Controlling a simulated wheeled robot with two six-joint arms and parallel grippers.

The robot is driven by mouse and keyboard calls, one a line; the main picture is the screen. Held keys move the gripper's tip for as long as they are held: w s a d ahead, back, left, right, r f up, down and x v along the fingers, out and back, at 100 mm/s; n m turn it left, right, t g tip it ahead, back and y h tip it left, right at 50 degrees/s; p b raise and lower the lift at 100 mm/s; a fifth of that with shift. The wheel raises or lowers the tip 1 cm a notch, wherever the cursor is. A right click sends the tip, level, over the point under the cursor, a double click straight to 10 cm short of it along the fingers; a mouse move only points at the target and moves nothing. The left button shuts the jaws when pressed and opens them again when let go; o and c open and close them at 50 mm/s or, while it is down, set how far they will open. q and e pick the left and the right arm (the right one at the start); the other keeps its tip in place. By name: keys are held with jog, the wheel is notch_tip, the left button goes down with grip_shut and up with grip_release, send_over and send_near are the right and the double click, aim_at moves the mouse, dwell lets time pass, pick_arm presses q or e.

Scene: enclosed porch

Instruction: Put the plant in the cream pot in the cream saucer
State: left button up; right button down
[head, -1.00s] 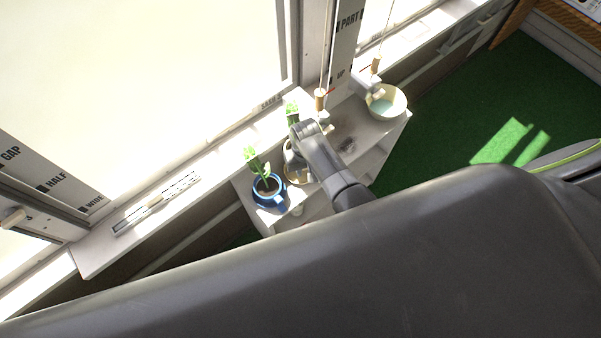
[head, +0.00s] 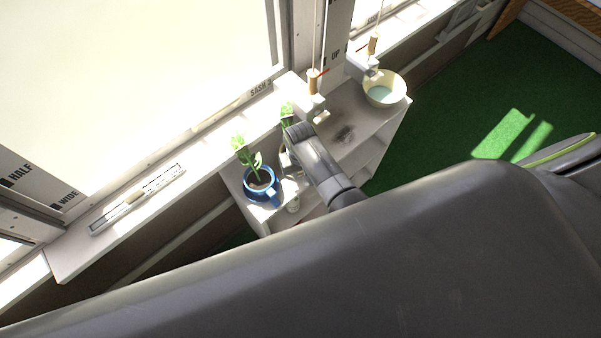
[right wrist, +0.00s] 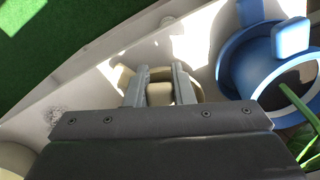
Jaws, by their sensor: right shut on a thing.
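A green plant (head: 286,109) rises behind my right gripper (head: 290,157) on the shelf by the window. Its pot is mostly hidden by the gripper in the head view. In the right wrist view, the two fingers of my right gripper (right wrist: 159,75) are closed on a cream part (right wrist: 160,93), which looks like the cream pot's handle. A cream curved rim (right wrist: 122,75) shows around the fingers. I cannot tell whether it is pot or saucer, so the cream saucer is not clearly made out. My left gripper is not in view.
A blue pot (head: 273,191) with another plant (head: 243,151) stands in a blue saucer, close to the left of my right gripper. A cream bowl (head: 397,82) with pale blue inside sits at the shelf's far right.

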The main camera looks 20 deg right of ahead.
dwell(0.3)
jog(key=c, duration=1.3)
grip_release()
jog(key=shift+f, duration=0.1)
jog(key=shift+o, duration=0.2)
jog(key=shift+r, duration=0.65)
notch_tip(320, 180, up, 11)
jog(key=shift+p, duration=0.35)
